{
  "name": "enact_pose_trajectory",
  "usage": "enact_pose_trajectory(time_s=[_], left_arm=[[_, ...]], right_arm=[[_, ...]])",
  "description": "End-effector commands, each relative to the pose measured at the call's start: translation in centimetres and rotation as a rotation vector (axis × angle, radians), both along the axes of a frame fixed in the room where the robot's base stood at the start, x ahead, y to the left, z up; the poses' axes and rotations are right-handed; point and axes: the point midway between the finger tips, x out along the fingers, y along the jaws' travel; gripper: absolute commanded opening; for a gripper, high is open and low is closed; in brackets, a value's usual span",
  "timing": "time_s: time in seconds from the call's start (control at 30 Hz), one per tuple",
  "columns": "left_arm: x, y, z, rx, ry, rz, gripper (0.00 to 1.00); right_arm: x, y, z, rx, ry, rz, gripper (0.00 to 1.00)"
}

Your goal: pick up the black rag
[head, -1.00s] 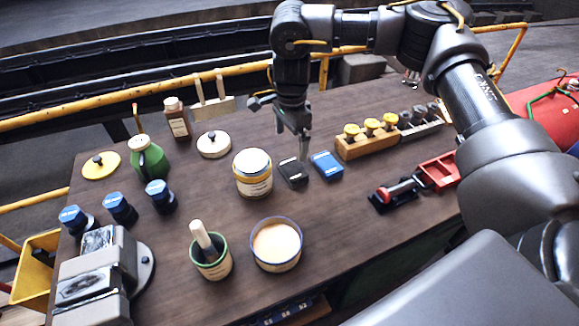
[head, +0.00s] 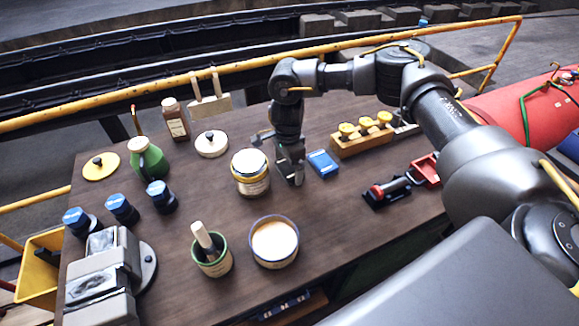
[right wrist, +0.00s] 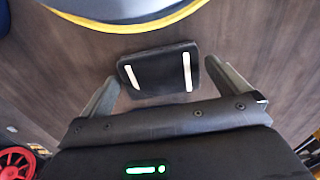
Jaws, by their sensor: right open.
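The black rag (right wrist: 160,70) is a small, flat, dark folded pad with two pale stripes. It lies on the brown table (head: 350,205), and in the head view my right gripper largely hides it. My right gripper (head: 292,182) is open and points down over it, between the cream jar and the blue folded pad. My left gripper is not in view.
The cream jar (head: 250,174) stands close on the left and the blue pad (head: 323,163) close on the right. A wooden block with yellow-topped pieces (head: 362,144) is behind right. A cream-filled bowl (head: 274,244) stands in front.

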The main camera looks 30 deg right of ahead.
Motion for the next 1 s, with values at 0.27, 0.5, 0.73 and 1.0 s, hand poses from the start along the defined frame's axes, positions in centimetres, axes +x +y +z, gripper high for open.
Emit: enact_pose_trajectory(time_s=[0.27, 0.5, 0.73, 1.0], left_arm=[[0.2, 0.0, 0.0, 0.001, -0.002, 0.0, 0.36], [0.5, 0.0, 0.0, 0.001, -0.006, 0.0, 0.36], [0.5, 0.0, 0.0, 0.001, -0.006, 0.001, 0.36], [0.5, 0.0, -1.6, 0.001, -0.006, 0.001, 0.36]], right_arm=[[0.0, 0.0, -0.2, 0.0, -0.001, 0.0, 0.95], [0.0, 0.0, -0.1, 0.0, -0.001, 0.001, 0.63], [0.0, 0.0, -0.1, 0.0, -0.002, 0.001, 0.63], [0.2, 0.1, 1.5, 0.002, -0.006, 0.002, 0.63]])
